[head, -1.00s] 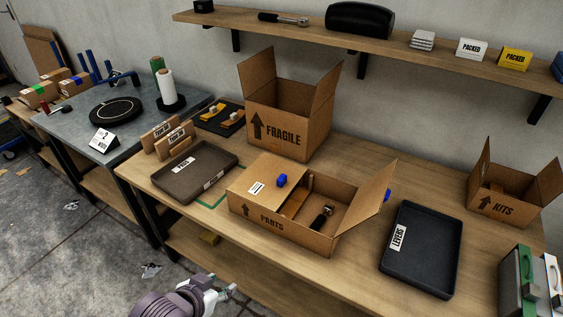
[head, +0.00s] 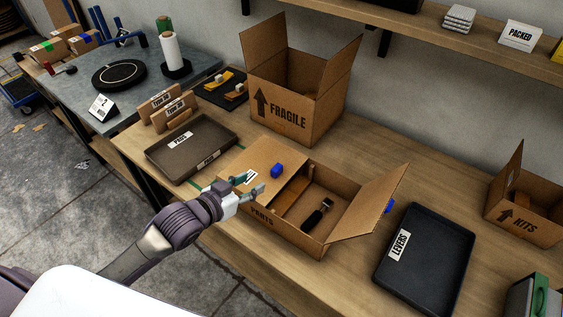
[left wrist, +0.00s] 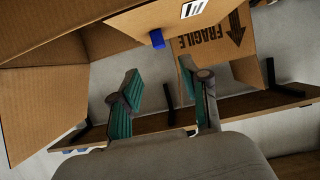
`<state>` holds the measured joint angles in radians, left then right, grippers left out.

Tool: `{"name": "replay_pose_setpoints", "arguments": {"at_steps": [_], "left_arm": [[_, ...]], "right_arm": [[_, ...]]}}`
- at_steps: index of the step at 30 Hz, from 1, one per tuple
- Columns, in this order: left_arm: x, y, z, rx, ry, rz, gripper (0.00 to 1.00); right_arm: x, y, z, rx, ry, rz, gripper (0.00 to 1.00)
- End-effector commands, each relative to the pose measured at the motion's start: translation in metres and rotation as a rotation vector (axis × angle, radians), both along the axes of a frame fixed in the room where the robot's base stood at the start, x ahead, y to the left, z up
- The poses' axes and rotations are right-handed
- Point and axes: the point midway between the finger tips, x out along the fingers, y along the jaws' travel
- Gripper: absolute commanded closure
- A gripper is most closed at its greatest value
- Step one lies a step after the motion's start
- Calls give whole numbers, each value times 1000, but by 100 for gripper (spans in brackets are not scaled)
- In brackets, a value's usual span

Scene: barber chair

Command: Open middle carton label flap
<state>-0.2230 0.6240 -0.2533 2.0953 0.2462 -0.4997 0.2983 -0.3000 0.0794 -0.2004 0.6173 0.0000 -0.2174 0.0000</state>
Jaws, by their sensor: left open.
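The middle carton (head: 284,237), marked PARTS, sits on the wooden workbench. Its left flap (head: 262,157) lies shut over the left part of the opening and bears a white label (head: 250,177) and a blue tab (head: 277,170). The right flap (head: 372,200) stands open, tilted outward. My left gripper (head: 253,186) is open and empty at the label, partly hiding it; I cannot tell whether it touches the flap. In the left wrist view, the open fingers (left wrist: 160,70) are below the blue tab (left wrist: 157,39) and label (left wrist: 193,9). My right gripper is not in view.
The FRAGILE carton (head: 292,112) stands open behind. A brown tray (head: 192,150) lies left and a black LEVERS tray (head: 425,262) right. A dark-handled tool (head: 318,214) lies inside the middle carton. The KITS carton (head: 525,212) is far right; a shelf (head: 415,24) hangs above.

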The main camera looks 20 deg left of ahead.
Motion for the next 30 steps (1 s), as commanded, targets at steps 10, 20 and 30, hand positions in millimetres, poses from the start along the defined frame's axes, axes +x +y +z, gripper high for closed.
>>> {"name": "replay_pose_setpoints", "arguments": {"at_steps": [10,20,30], "left_arm": [[64,-23,-25,-1,-2,0,54],[104,-38,-45,0,-1,0,54],[109,-40,-48,2,0,-1,54]], "right_arm": [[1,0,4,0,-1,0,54],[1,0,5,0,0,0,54],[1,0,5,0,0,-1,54]]}}
